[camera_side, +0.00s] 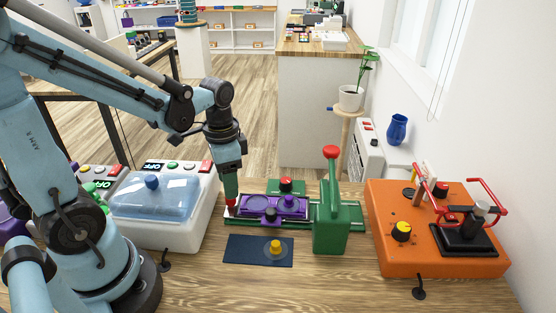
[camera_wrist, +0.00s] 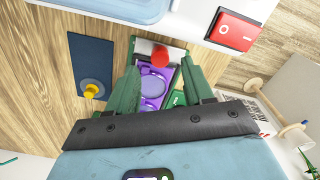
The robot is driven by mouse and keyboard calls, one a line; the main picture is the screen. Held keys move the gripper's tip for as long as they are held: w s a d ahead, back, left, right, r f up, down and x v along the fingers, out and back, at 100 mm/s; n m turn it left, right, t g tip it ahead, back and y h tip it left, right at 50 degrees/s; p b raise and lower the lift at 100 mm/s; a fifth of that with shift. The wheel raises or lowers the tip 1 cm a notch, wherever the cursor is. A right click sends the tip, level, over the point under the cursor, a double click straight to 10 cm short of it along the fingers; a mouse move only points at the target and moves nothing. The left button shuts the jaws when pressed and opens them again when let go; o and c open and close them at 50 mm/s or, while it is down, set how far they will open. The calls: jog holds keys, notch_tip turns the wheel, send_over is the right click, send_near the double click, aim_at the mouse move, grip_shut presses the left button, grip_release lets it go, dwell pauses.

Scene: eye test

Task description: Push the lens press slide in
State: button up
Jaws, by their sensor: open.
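The lens press has a green base rail (camera_side: 300,226) and an upright green press body (camera_side: 338,225) with a red-knobbed lever (camera_side: 331,152). Its purple slide (camera_side: 288,207) lies on the rail, left of the press body. The slide also shows in the wrist view (camera_wrist: 151,86). A red knob (camera_wrist: 160,56) on a white end block (camera_wrist: 143,47) stands at the slide's outer end. My gripper (camera_side: 231,200) points down at that end. In the wrist view its green fingers (camera_wrist: 162,78) are apart, with the red knob between and just beyond the tips. I cannot tell whether they touch it.
A white box with a clear blue lid (camera_side: 152,197) stands close left of my gripper. An orange machine (camera_side: 408,250) stands at the right. A dark blue mat (camera_side: 245,252) with a yellow knob (camera_side: 275,247) lies in front of the rail. A red button (camera_side: 286,184) stands behind it.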

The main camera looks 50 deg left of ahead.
jog(key=shift+f, duration=1.9)
jog(key=shift+c, duration=0.4)
grip_shut()
